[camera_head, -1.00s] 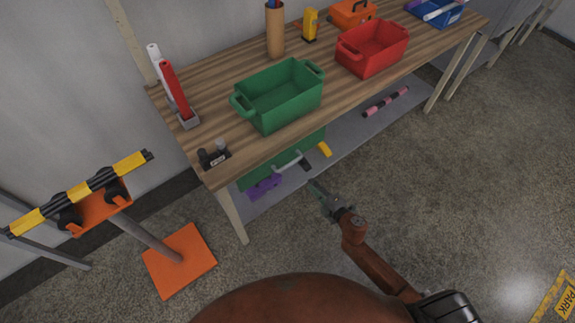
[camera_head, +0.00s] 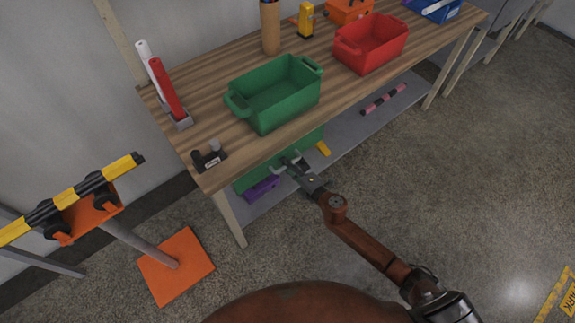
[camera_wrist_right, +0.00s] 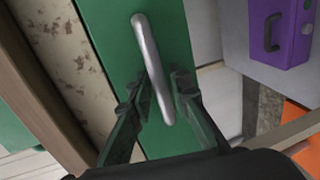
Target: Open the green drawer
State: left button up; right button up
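The green drawer (camera_head: 312,142) hangs under the near left end of the wooden table. Its front also fills the middle of the right wrist view (camera_wrist_right: 112,40). A grey bar handle (camera_wrist_right: 150,60) stands out from that front. My right gripper (camera_head: 287,166) is at the handle. In the right wrist view its two fingers (camera_wrist_right: 158,88) are spread, one on each side of the bar. A gap shows beside the bar, so the fingers look open around it; contact is unclear. The drawer looks shut. My left gripper is out of view.
A green bin (camera_head: 275,95) and a red bin (camera_head: 370,43) stand on the tabletop. A purple box (camera_head: 262,190) is below, near the drawer. A barrier stand with an orange base (camera_head: 176,265) is at left.

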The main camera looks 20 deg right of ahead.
jog(key=shift+c, duration=0.3)
grip_shut()
